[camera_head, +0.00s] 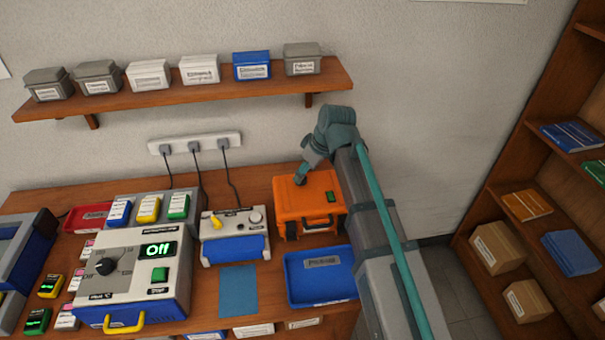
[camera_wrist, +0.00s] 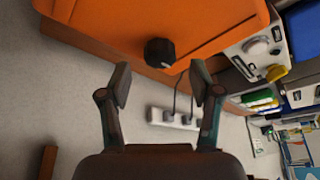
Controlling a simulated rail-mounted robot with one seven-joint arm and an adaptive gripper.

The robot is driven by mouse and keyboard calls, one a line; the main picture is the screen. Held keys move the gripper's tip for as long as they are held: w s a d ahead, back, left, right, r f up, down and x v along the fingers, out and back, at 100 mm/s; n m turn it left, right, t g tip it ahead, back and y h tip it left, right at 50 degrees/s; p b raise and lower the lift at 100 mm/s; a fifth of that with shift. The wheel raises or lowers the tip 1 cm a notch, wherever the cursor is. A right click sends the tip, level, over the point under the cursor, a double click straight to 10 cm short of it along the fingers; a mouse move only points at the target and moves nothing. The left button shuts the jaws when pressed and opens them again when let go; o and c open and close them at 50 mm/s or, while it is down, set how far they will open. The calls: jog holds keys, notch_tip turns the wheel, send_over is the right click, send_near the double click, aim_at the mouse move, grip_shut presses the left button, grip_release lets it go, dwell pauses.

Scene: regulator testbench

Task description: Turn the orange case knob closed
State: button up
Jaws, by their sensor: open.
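The orange case (camera_head: 308,203) stands on the wooden workbench, right of the middle in the head view. Its dark knob (camera_head: 299,179) is on the top face, near the far edge, and is partly covered by my gripper. In the wrist view the black knob (camera_wrist: 160,52) stands out from the orange case (camera_wrist: 205,20), with a small light mark on it. My gripper (camera_wrist: 160,88) is open, its two fingers apart, with the knob beyond and roughly midway between the fingertips. In the head view my gripper (camera_head: 302,174) is right by the knob; I cannot tell whether it touches.
A blue tray (camera_head: 321,277) lies in front of the case. A white-and-blue device (camera_head: 234,236) stands to its left, and a larger unit showing "Off" (camera_head: 135,275) further left. A power strip (camera_head: 195,143) is on the wall behind. A shelf (camera_head: 190,90) with several boxes hangs above.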

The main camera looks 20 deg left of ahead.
jog(key=shift+x, duration=1.65)
jog(key=c, duration=1.1)
jog(key=shift+c, duration=0.2)
